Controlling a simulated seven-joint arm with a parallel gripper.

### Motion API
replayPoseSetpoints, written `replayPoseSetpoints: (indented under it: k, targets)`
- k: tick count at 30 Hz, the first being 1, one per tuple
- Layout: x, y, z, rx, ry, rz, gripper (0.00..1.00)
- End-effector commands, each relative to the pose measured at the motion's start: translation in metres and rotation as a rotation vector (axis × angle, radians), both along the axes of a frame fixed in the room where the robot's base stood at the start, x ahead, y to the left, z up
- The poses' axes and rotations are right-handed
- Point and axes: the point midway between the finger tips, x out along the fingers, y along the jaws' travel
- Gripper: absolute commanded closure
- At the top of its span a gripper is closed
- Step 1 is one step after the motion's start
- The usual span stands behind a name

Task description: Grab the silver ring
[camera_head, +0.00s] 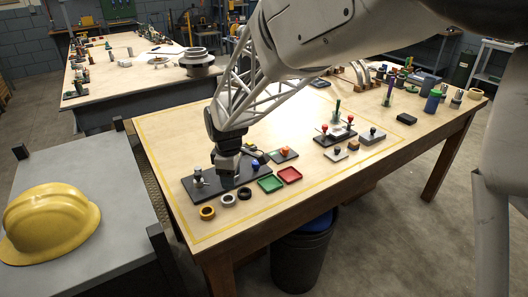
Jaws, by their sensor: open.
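The silver ring (228,200) lies flat on the near edge of the wooden table, between a gold-orange ring (207,212) and a black ring (245,194). My gripper (226,172) points down over a dark base plate (208,189), just behind the silver ring in the picture. It is open and is not on the silver ring. The gap between its fingertips is too small to make out, and the gripper hides part of the plate.
A silver-topped post (198,174) stands on the plate left of my gripper. Small fixtures with red knobs (349,119) stand farther back. The tabletop in front of the rings is clear.

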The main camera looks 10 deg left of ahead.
Motion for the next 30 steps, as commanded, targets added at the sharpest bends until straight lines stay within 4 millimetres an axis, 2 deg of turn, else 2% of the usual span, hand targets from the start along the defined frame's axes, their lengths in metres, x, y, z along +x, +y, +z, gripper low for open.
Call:
replayPoseSetpoints:
  k: [5,15,24,30]
  targets:
    - [0.000,0.012,-0.007,-0.003,0.004,0.036,0.46]
    - [0.000,0.012,-0.008,-0.004,0.005,0.036,0.46]
    - [0.000,0.012,-0.029,-0.004,0.005,0.036,0.46]
    - [0.000,0.012,-0.032,-0.002,0.004,0.035,0.46]
